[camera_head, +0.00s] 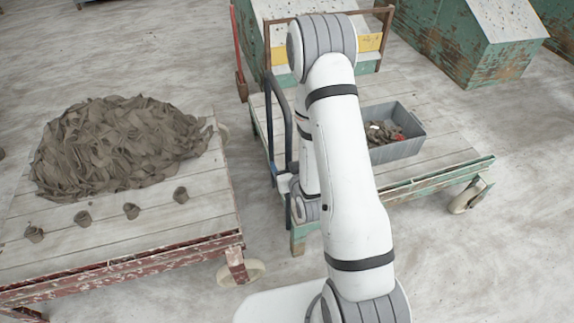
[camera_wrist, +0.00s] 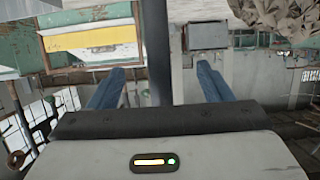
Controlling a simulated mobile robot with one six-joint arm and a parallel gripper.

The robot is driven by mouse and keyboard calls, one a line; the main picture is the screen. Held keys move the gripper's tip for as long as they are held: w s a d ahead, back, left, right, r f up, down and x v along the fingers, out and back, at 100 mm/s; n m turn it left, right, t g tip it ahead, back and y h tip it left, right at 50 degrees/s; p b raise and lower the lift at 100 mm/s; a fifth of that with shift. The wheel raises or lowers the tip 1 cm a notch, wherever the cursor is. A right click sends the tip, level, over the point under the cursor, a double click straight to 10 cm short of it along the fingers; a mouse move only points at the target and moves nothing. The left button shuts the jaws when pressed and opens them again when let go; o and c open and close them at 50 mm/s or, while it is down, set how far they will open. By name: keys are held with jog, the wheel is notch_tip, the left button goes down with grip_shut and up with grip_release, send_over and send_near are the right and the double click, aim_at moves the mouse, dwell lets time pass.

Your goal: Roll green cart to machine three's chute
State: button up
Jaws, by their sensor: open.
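The green cart (camera_head: 440,179) stands right of centre in the head view, with worn green edges, a plank deck and pale wheels. Its dark blue push handle (camera_head: 287,125) rises at the left end. In the wrist view a dark upright bar (camera_wrist: 156,45), apparently this handle, stands between the blue fingers of my gripper (camera_wrist: 160,72). The fingers are open and spread either side of the bar. My arm hides the gripper and part of the deck in the head view. Green machines stand behind; a yellow panel (camera_head: 370,43) shows on one. I cannot tell which is machine three.
A grey bin (camera_head: 400,150) with scraps sits on the green cart. A red-edged cart (camera_head: 120,268) at left carries a heap of clay trimmings (camera_head: 120,145) and several small clay pieces. A red-handled tool (camera_head: 238,60) stands near the machine. Bare floor (camera_head: 510,250) lies at right.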

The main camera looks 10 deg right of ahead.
jog(key=shift+r, duration=0.1)
jog(key=s+p, duration=0.9)
jog(key=p, duration=0.2)
jog(key=shift+d, duration=0.35)
